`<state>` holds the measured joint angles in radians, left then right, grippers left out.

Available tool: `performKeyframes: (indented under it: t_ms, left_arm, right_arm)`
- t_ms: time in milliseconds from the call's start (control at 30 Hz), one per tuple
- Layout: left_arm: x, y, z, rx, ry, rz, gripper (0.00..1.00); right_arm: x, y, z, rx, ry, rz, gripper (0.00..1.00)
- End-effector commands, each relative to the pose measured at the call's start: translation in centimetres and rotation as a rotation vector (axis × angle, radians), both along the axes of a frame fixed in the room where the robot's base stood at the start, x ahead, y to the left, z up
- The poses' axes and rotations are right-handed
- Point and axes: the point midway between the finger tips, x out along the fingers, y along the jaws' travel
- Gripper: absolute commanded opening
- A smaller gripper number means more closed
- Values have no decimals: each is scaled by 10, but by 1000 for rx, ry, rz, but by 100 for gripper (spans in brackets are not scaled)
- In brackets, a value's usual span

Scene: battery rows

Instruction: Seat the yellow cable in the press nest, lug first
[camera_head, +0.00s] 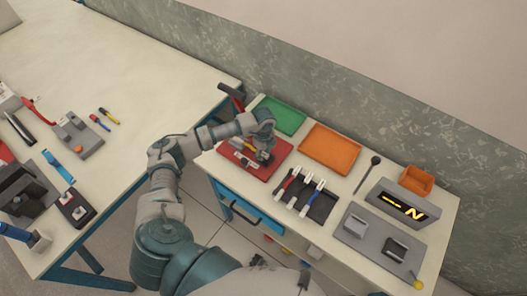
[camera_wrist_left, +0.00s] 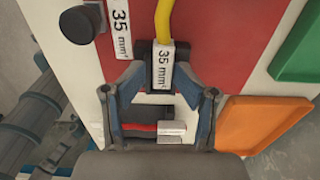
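In the left wrist view the yellow cable (camera_wrist_left: 164,22) runs up from between the fingertips. Its end carries a white "35 mm²" label (camera_wrist_left: 162,68). My left gripper (camera_wrist_left: 163,56) has its dark pads close on both sides of this labelled end and looks shut on it; the lug itself is not clear. In the head view my left gripper (camera_head: 264,154) is low over the red mat (camera_head: 278,150) and hides the cable. The grey plate (camera_head: 367,243) with a raised block at the bench's right may hold the press nest; I cannot tell. My right gripper is not in view.

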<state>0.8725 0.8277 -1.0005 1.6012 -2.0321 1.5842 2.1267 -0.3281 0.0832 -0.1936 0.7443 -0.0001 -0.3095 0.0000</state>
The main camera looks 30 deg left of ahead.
Motion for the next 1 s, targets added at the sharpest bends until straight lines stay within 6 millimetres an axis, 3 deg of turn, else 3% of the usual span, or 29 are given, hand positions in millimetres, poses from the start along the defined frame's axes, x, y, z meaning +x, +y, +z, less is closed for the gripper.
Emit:
performKeyframes:
  t_ms: [400, 567, 667, 1000]
  left_arm:
    - [-4, -1, -2, 2, 8, -1, 47]
    - [-3, 0, 2, 1, 7, 0, 47]
    - [-2, 0, 15, 0, 3, -1, 47]
    - [0, 0, 90, 1, -2, -1, 47]
  right_arm:
    - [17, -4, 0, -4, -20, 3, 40]
    - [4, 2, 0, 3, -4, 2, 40]
    - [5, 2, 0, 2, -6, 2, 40]
    - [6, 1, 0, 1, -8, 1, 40]
